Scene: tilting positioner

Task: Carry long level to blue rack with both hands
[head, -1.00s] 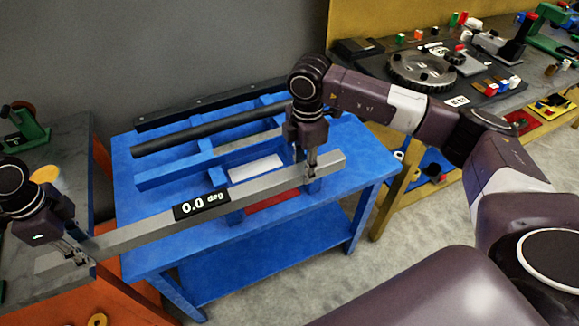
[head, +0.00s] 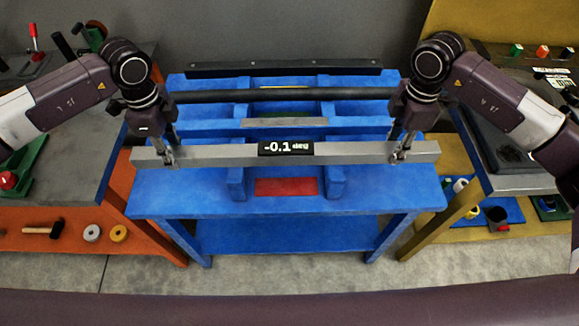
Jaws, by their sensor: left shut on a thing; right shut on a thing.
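The long level (head: 220,153) is a grey bar with a black display reading -0.1 deg. It spans the front part of the blue rack (head: 160,200) and looks about level. My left gripper (head: 168,157) is shut on the level near its left end. My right gripper (head: 399,156) is shut on it near its right end. I cannot tell whether the level touches the rack or hangs above it. The rack has blue cross rails and uprights, partly hidden by the level and my grippers.
A dark round bar (head: 290,94) and a black angled bar (head: 280,68) lie across the rack behind the level. A red plate (head: 286,187) is in front. An orange bench (head: 60,260) stands left and a yellow bench (head: 450,170) right, both close to the rack.

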